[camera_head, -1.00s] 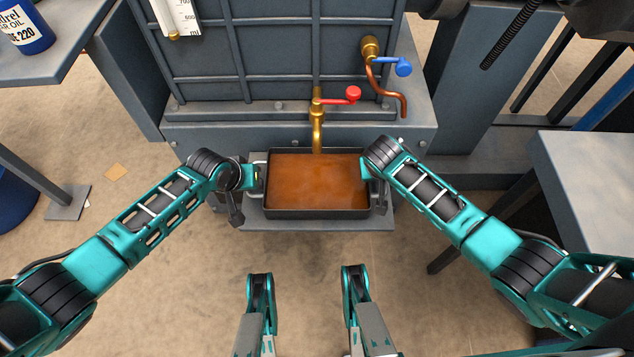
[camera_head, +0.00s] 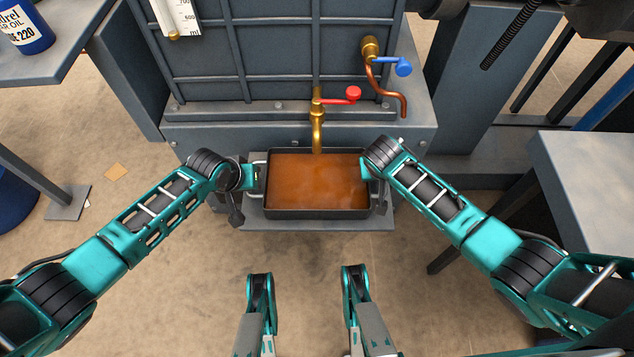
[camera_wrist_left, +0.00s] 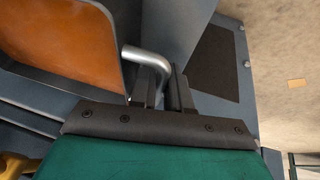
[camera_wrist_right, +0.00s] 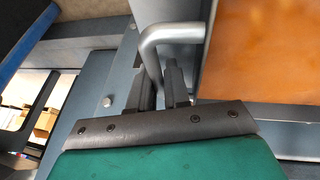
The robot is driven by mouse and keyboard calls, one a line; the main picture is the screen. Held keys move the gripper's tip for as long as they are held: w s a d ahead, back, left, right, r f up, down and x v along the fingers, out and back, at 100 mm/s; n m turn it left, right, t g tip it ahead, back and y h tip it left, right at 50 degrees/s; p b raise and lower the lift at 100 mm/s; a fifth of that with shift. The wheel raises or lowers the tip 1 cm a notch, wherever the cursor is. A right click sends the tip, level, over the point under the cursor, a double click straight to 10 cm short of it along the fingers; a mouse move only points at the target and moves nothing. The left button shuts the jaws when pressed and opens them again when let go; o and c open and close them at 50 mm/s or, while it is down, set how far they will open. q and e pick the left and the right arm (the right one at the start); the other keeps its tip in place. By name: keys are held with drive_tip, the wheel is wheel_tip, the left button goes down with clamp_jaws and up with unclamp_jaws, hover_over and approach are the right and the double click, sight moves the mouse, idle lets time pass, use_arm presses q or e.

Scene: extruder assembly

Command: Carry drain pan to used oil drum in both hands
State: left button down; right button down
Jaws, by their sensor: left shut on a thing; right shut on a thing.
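The drain pan (camera_head: 318,213) is a dark rectangular tray filled with brown-orange oil, below the brass drain tap (camera_head: 318,125) with a red handle. It is over a grey ledge at the machine's foot; I cannot tell whether it touches the ledge. My left gripper (camera_head: 257,176) is shut on the pan's left handle, a bent metal bar (camera_wrist_left: 148,60) in the left wrist view. My right gripper (camera_head: 376,180) is shut on the right handle (camera_wrist_right: 172,38), clear in the right wrist view. A blue drum (camera_head: 15,195) is partly visible at the left edge; I cannot tell whether it is the used oil drum.
A second valve with a blue handle (camera_head: 402,66) and copper pipe hangs at upper right. A table with a blue oil bottle (camera_head: 24,27) stands at upper left. A grey table (camera_head: 590,180) is at right. The floor in front is open.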

use_arm(q)
drive_tip(key=shift+r, duration=0.2)
use_arm(e)
drive_tip(key=shift+r, duration=0.2)
idle(0.5)
